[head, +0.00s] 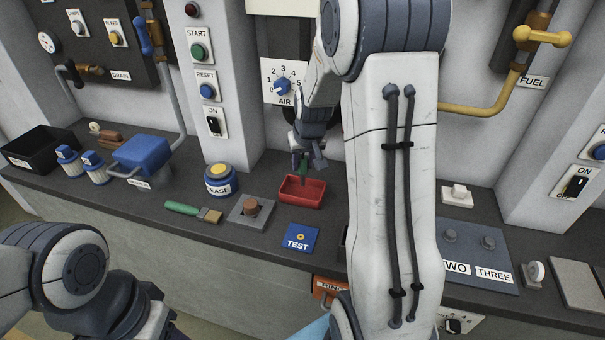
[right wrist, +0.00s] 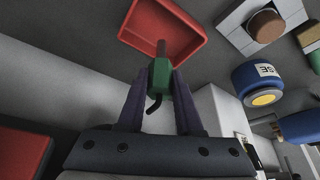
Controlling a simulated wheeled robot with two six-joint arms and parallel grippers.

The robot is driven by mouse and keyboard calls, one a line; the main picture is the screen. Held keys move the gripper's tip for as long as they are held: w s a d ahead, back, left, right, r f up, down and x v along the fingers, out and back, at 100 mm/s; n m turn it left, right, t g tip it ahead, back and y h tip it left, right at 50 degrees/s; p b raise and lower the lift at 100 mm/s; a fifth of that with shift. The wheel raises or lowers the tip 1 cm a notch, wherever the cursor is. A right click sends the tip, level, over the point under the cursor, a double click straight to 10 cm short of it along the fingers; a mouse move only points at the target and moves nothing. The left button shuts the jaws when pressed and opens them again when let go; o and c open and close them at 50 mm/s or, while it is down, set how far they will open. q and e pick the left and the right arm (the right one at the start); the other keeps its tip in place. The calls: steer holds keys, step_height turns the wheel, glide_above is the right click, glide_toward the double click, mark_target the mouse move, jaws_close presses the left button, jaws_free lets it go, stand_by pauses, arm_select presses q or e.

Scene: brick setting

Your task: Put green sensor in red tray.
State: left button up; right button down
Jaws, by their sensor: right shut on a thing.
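The green sensor (right wrist: 159,83) is held between the two fingers of my right gripper (right wrist: 160,88), with its brown tip pointing toward the red tray. The red tray (right wrist: 168,18) lies just beyond the fingertips in the right wrist view. In the head view the red tray (head: 302,203) stands on the grey counter, and my right gripper (head: 308,160) is above its back part. The sensor shows there as a small green piece (head: 303,166) over the tray. I cannot tell whether its tip touches the tray. The left gripper is not visible; only my left arm shows.
Left of the tray are a metal block with a brown knob (head: 250,211), a blue grease tin (head: 220,180) and a green-handled brush (head: 193,211). A blue TEST card (head: 297,238) lies in front of the tray. The wall with an AIR dial (head: 283,86) stands close behind.

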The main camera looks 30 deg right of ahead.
mark_target(303, 172)
steer(key=shift+f, duration=1.6)
steer(key=shift+f, duration=0.15)
steer(key=c, duration=0.6)
jaws_free()
